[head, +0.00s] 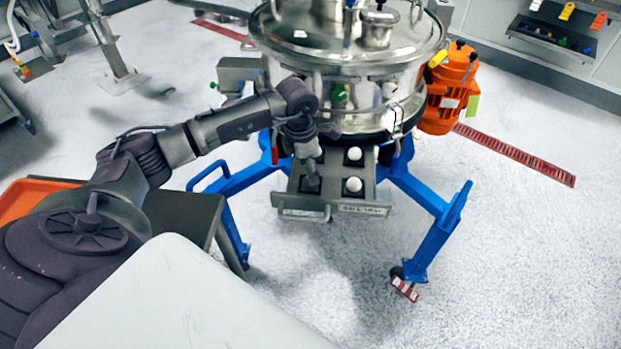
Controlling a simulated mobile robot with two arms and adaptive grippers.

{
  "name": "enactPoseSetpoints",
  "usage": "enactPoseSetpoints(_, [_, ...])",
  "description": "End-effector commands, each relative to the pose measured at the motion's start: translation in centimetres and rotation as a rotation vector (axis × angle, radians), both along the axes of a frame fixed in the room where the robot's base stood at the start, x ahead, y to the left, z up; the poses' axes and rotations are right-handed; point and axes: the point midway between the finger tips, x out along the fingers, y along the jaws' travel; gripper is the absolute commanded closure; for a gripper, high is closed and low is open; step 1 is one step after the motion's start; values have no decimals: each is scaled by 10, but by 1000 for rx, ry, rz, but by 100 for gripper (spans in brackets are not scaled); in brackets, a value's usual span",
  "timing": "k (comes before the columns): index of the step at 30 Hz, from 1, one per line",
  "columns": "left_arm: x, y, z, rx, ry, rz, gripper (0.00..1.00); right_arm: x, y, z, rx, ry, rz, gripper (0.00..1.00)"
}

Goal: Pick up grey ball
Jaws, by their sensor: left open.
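My left gripper (312,180) points down over the left part of a pulled-out grey drawer (295,201) under the steel sifter. It is open, with its fingertips at or just above the drawer; contact cannot be told. Two pale, whitish balls sit in dark square pockets in the drawer's right column: a rear ball (355,153) and a front ball (353,185). I cannot make out a separate grey ball; the gripper covers much of the left column, so what lies under it is hidden. My right gripper is not in view.
The steel sifter (340,50) stands close behind the drawer on a blue wheeled frame (435,235). An orange motor (447,90) is on its right. A dark table (185,215) with an orange tray (25,198) is at left. The floor at right is clear.

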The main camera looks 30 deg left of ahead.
Motion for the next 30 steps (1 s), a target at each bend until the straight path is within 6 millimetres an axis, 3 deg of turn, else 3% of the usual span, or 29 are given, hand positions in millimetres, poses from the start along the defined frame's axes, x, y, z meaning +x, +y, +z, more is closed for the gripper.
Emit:
enactPoseSetpoints(2, [-4, -2, -10, -2, 5, -1, 33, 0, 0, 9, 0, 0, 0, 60])
enactPoseSetpoints(6, [-1, -4, -27, -2, 2, 1, 33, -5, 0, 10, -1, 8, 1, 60])
enactPoseSetpoints(14, [0, -3, -32, -1, -1, 0, 33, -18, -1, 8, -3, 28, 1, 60])
enactPoseSetpoints(24, [0, -3, -31, -1, 0, 0, 87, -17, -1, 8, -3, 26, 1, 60])
enactPoseSetpoints(30, [0, -3, -31, -1, -1, 0, 88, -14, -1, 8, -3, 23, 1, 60])
